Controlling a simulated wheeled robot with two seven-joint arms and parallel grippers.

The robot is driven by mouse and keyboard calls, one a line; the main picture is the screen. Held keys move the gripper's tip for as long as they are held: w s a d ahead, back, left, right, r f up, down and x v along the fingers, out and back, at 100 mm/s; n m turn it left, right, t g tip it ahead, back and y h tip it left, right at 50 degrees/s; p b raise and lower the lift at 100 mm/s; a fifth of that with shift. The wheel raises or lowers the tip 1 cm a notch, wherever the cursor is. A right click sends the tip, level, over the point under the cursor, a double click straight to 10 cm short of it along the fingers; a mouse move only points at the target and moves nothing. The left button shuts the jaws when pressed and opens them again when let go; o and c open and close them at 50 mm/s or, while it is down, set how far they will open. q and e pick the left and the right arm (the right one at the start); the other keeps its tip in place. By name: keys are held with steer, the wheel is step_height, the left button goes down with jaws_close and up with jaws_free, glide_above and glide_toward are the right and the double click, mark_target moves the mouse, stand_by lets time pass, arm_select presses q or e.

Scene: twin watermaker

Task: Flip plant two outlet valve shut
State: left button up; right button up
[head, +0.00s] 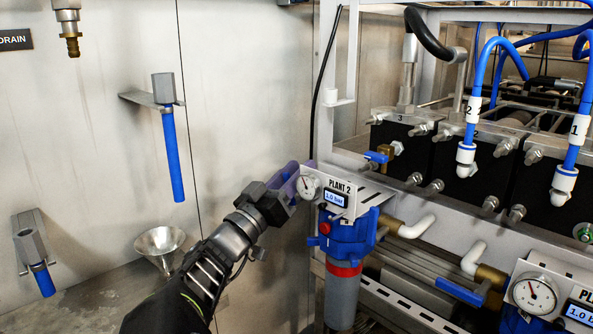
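The plant 2 unit (345,225) has a white panel labelled PLANT 2, a round gauge, a 1.0 bar display and a blue filter head with a red knob. A brass fitting with a white elbow (416,227) leaves its right side. Small blue-handled valves show at the black block (376,157) and on the lower rail (460,291). No label marks which is the plant 2 outlet valve.
A second unit (548,295) with gauge and display stands at lower right. Blue hoses tagged 1 and 2 rise at upper right. Long blue handles (173,155) (45,283) hang on the left wall. A metal funnel (160,243) sits left of my arm.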

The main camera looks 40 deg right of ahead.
jaws_close()
stand_by(0.4)
